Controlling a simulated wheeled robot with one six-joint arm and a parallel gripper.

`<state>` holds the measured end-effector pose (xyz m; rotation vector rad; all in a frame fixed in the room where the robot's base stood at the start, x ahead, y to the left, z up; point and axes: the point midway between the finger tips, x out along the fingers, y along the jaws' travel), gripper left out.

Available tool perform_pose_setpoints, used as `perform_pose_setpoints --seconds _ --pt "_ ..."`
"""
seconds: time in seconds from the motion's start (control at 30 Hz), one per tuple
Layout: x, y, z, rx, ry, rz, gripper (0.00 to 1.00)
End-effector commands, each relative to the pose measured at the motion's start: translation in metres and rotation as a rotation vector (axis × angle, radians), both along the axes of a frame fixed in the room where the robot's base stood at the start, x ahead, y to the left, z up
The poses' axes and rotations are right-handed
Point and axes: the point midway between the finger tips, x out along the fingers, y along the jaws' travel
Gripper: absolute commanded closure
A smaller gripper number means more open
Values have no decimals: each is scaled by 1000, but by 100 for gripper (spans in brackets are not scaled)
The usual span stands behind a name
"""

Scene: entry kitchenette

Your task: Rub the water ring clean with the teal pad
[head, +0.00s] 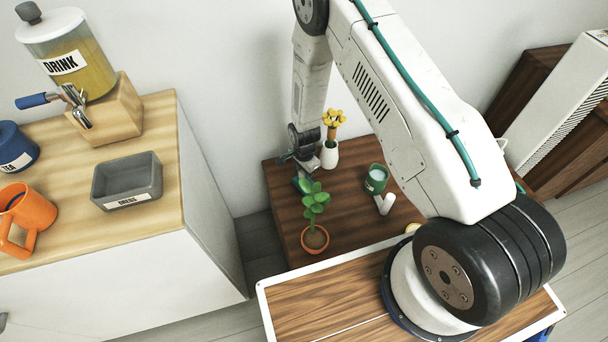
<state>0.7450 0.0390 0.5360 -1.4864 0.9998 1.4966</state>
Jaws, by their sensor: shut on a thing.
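My gripper (297,169) is low over the dark wooden table (285,222), near its back left part. It is shut on the teal pad (302,184), of which only a small piece shows beneath the jaws. The plant's leaves cover part of the pad, and I cannot tell whether the pad touches the table top. I cannot make out the water ring in this view.
A potted green plant (315,236) stands just in front of my gripper. A white vase with yellow flowers (330,155) stands close on its right. A green cup (376,179) and white cylinders (384,204) are farther right. A counter (150,223) is at left.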

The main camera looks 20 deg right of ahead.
Motion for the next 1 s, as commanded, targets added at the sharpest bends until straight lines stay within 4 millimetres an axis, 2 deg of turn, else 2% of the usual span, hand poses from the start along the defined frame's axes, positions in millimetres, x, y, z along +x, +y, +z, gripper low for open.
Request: perform_pose_setpoints --seconds 0.27,0.63,1.0 --pt "1 1 1 1 -4 2 98" --pt "-13 2 -2 0 -2 2 98" --pt "-16 1 -4 -1 4 1 98"
